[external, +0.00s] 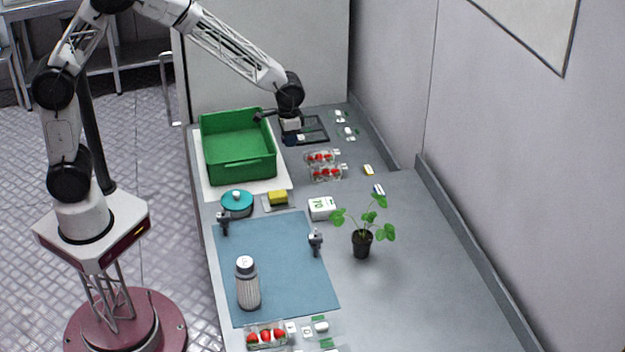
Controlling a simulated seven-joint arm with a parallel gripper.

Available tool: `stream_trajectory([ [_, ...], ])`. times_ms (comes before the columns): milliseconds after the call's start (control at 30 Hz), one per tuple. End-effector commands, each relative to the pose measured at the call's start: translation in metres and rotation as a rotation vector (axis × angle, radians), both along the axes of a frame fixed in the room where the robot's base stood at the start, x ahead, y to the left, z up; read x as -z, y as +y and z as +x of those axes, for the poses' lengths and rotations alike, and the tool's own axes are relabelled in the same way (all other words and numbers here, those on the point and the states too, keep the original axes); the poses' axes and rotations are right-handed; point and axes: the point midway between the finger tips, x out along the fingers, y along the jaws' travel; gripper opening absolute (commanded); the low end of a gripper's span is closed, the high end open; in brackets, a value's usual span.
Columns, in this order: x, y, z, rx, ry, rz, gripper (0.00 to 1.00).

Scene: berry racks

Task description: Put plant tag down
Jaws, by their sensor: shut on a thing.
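My gripper (291,139) is at the far end of the bench, low over the near left corner of a dark tray (324,127), just right of the green crate. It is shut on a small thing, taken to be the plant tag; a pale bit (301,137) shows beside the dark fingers. The fingers hide most of it, and I cannot tell whether it touches the tray. Two other small tag-like pieces lie on the bench to the right, one yellow and white (368,169), one blue and white (379,190).
The green crate (240,165) stands left of my gripper. Strawberry punnets (326,173) sit nearer. The right front bench is clear.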

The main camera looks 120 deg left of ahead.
Motion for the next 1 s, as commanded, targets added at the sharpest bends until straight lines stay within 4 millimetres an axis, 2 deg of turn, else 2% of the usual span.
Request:
stream_trajectory([
  [367, 0.002, 0.0, 0.0, 0.0, 0.0, 0.0, 0.0],
  [533, 0.017, 0.0, 0.0, 0.0, 0.001, -0.001, 0.0],
  [800, 0.053, 0.0, 0.0, 0.0, 0.001, -0.001, 0.0],
  [1000, 0.062, 0.0, 0.0, 0.0, -0.001, 0.001, 0.0],
])
